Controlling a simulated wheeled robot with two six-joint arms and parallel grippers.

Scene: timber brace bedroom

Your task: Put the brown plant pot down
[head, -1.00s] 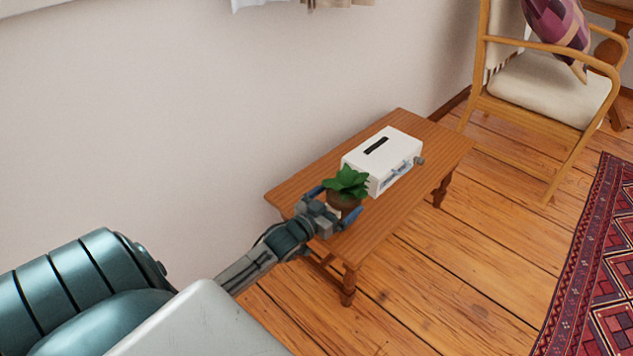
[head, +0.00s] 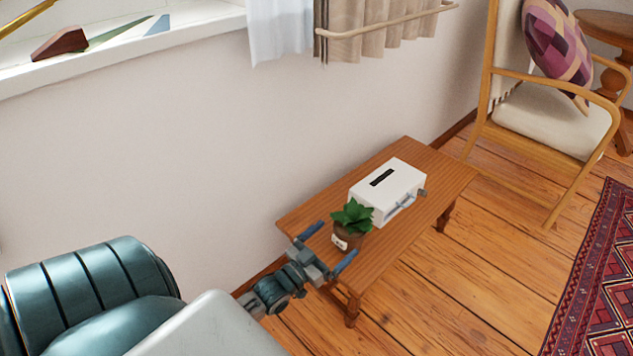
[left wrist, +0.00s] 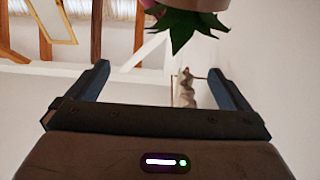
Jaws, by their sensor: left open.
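The brown plant pot (head: 346,238) with a green leafy plant (head: 352,215) stands upright on the small wooden table (head: 413,230), beside a white box. My left gripper (head: 328,246) is open, its blue-tipped fingers apart, just on the near left side of the pot and clear of it. In the left wrist view the pot (left wrist: 195,4) and its leaves show at the top edge, beyond the open fingers (left wrist: 160,90) and not between them. My right gripper is not in view.
The white box (head: 388,190) with a dark slot takes up the table's middle, behind the pot. The wall runs along the table's far side. A wooden armchair (head: 540,115) and a red rug (head: 600,290) are to the right.

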